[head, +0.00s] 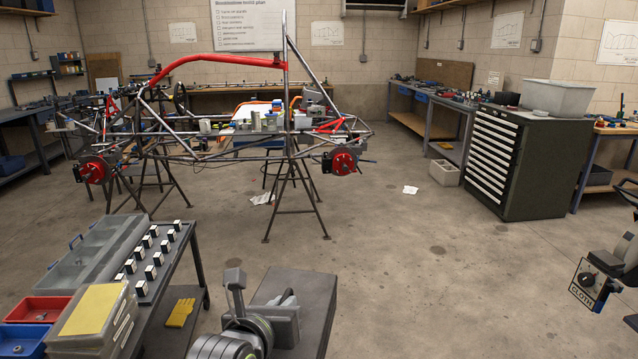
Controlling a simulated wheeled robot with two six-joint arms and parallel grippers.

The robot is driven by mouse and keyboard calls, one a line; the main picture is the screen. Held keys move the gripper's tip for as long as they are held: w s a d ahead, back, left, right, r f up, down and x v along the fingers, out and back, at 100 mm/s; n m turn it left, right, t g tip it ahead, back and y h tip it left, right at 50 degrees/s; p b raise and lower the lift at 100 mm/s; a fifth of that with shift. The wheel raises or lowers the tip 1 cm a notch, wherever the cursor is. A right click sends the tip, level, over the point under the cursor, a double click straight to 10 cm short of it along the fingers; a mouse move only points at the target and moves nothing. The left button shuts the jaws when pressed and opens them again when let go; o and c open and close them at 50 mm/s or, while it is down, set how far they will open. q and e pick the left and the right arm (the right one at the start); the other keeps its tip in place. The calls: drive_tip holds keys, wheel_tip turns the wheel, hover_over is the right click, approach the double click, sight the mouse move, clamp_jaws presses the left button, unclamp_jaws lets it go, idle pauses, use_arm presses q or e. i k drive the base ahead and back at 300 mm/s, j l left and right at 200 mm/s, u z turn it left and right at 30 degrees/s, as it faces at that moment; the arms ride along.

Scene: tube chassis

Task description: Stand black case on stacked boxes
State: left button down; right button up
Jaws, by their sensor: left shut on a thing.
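My left gripper (286,303) is at the bottom centre, shut on the upper side of the black case (318,300). The case looks like a dark grey block, and my gripper and wrist cover its left part. Its lower end runs out of the picture. The stacked boxes (122,332) are grey with a yellow panel on top. They sit on the cart at the lower left, well to the left of the case and apart from it.
The dark cart (172,300) also holds a grey divided tray (85,262), several small black-and-white blocks, a red bin (38,309) and a blue bin (20,341). Yellow gloves (180,312) lie on its lower shelf. A tube chassis (215,150) stands beyond.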

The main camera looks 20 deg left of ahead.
sight(90, 306)
drive_tip(key=i+j+u, duration=0.3)
drive_tip(key=i+u, duration=0.65)
drive_tip(key=i, duration=0.15)
drive_tip(key=i+j+u, duration=0.2)
drive_tip(key=j, duration=0.15)
drive_tip(key=i+j+u, duration=0.25)
